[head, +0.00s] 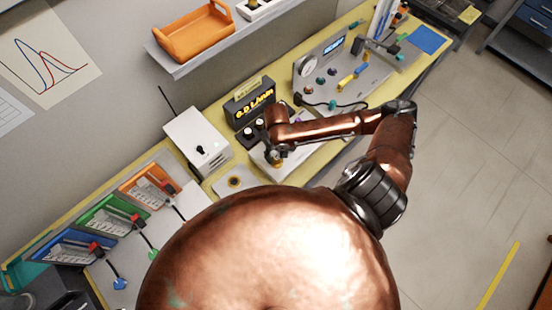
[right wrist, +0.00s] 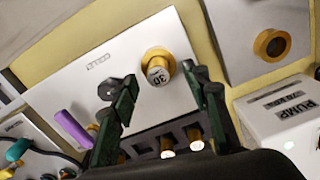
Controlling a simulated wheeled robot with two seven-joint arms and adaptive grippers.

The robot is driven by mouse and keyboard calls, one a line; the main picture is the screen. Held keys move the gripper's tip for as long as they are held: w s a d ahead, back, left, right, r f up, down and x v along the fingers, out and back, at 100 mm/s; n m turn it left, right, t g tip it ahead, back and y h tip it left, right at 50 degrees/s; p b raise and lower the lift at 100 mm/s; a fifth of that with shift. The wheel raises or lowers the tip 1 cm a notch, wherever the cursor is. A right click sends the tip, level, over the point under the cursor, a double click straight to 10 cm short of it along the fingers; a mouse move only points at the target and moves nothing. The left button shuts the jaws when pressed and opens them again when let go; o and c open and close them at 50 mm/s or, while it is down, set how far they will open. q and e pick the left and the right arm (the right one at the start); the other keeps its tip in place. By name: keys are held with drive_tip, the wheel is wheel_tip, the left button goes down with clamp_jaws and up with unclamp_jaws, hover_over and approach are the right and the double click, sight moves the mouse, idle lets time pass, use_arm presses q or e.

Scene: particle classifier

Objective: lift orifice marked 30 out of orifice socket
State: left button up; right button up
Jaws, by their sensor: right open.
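The orifice marked 30 (right wrist: 158,72) is a brass-coloured plug with a pale end face, seated at a white panel (right wrist: 70,92) in the right wrist view. My right gripper (right wrist: 160,78) is open, with one dark green finger on each side of the orifice in that view. I cannot tell whether either finger touches it. In the head view my right gripper (head: 275,155) is small over the bench, and the orifice cannot be made out there. My left gripper is not in view.
Several brass-topped plugs (right wrist: 168,148) stand in dark slots near the fingers. A purple piece (right wrist: 73,129) is at the left. A plate with an empty-looking brass ring (right wrist: 271,45) and a white box labelled PUMP (right wrist: 292,118) are at the right.

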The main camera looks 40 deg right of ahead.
sight(277, 157)
drive_tip(key=f, duration=0.2)
drive_tip(key=shift+w+d+f, duration=0.15)
drive_tip(key=shift+d+f, duration=0.1)
drive_tip(key=shift+f, duration=0.9)
drive_tip(key=c, duration=0.6)
drive_tip(key=shift+c, duration=1.1)
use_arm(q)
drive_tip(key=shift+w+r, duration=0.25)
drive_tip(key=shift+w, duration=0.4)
use_arm(e)
clamp_jaws()
